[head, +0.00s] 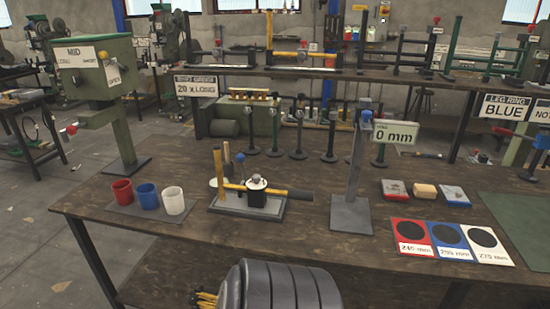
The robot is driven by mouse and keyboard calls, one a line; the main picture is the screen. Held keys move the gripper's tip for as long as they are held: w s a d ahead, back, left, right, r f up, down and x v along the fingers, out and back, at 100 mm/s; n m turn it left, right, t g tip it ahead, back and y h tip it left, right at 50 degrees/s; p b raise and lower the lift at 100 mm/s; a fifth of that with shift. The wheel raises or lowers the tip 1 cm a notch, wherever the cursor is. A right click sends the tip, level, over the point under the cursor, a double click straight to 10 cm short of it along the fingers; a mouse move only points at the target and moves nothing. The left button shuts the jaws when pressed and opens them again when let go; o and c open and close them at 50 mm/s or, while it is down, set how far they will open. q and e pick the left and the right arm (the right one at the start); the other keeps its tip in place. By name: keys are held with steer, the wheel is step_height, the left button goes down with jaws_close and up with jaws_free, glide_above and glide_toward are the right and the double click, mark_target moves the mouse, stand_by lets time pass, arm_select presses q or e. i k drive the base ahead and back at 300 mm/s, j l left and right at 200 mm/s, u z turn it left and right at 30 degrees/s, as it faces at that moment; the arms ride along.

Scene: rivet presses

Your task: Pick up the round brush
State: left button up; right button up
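I cannot pick out a round brush with certainty. On the wooden bench (330,250), a small jig (248,206) with a yellow bar and a dark handle stands in the middle. Behind it are upright wooden sticks and a thin tool with a blue top (240,161), too small to identify. A red cup (122,191), a blue cup (147,196) and a white cup (173,200) stand on a dark mat at the left. Neither of my grippers is in view.
A grey post (355,175) with a "0 mm" sign (396,134) rises from the bench. Small blocks (424,191) and three size cards (447,234) lie right. A green press (105,85) stands left. A dark ribbed object (283,286) fills the bottom middle.

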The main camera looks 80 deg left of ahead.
mark_target(226, 149)
steer(key=j+u, duration=0.1)
steer(key=u, duration=2.25)
steer(key=i+j+u, duration=0.15)
steer(key=j+u, duration=0.15)
steer(key=i+j+u, duration=0.15)
steer(key=u, duration=0.15)
steer(key=j, duration=0.1)
